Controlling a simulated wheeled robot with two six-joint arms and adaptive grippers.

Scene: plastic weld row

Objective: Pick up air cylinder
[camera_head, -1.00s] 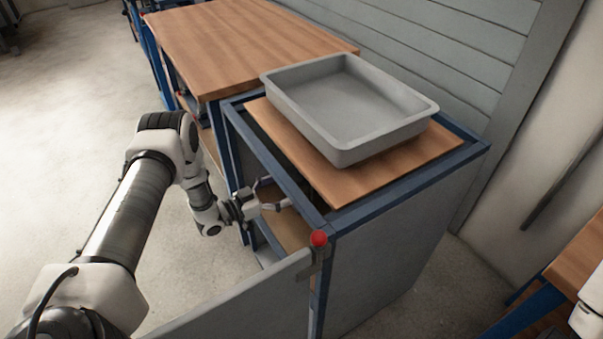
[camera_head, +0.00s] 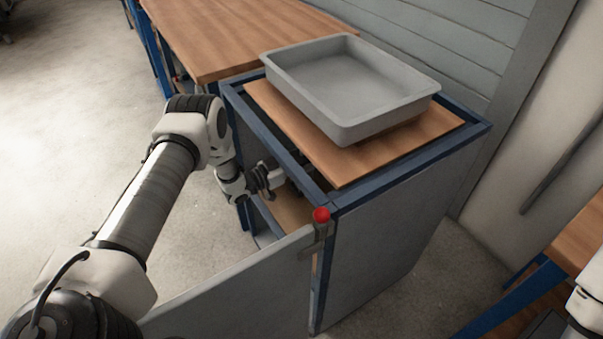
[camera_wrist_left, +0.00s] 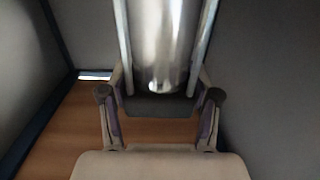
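The air cylinder (camera_wrist_left: 162,45) shows in the left wrist view as a shiny metal tube with thin rods on both sides and a dark end block (camera_wrist_left: 160,105). It is inside the cabinet (camera_head: 385,235); the head view does not show it. My left gripper (camera_wrist_left: 160,90) reaches through the cabinet's open side, with one finger on each side of the end block. The fingers are spread wide; I cannot tell whether they touch it. In the head view, the cabinet top partly hides this gripper. My right gripper is not in view.
A grey tray (camera_head: 350,128) sits on the wooden cabinet top (camera_head: 270,105). The open cabinet door (camera_head: 235,285) stands below my left arm, near a red knob (camera_head: 321,215). A wooden workbench (camera_head: 225,35) is behind. Cabinet walls flank the gripper closely.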

